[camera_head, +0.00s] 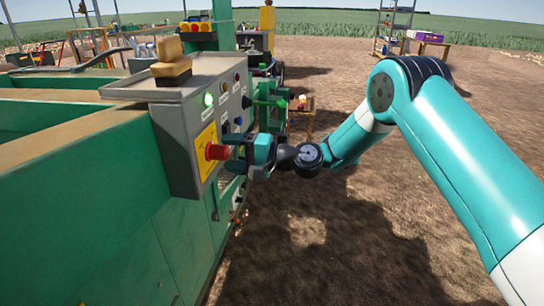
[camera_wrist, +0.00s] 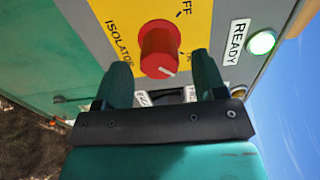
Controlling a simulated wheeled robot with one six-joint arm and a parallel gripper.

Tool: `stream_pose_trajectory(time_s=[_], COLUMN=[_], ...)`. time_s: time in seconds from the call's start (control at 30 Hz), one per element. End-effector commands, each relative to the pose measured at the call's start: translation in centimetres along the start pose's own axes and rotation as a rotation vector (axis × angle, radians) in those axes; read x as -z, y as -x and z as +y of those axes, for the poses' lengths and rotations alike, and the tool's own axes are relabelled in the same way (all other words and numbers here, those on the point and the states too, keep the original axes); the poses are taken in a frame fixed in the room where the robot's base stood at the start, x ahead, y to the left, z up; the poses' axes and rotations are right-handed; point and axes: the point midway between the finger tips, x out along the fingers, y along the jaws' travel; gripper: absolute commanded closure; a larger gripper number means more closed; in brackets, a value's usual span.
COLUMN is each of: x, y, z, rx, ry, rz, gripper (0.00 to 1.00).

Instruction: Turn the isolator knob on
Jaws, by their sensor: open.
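The red isolator knob (camera_wrist: 160,47) stands out from a yellow plate (camera_wrist: 112,14) on the grey control box. The plate reads ISOLATOR, with OFF at upper right and a partly hidden ON label at right, beside a finger. A white mark on the knob's face points down and slightly right in the wrist view. My gripper (camera_wrist: 160,62) is open, with one finger on either side of the knob's near end; whether they touch it I cannot tell. In the head view the knob (camera_head: 216,152) is directly in front of my gripper (camera_head: 234,152).
A lit green lamp (camera_wrist: 262,42) labelled READY is right of the plate. The control box (camera_head: 180,145) carries several other buttons and lamps. The green machine body (camera_head: 75,200) fills the left. Open dirt ground (camera_head: 330,245) lies to the right.

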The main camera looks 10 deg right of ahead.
Motion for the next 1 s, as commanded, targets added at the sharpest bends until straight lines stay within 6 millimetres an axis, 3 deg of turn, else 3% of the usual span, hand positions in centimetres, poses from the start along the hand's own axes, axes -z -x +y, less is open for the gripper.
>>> stream_pose_trajectory(time_s=[0.33, 1.0], x=[0.2, 0.4], y=[9.3, 12.8], z=[0.9, 0.8], rx=[0.001, 0.004], ry=[0.002, 0.005], rz=[0.008, 0.001], gripper=[0.36, 0.36])
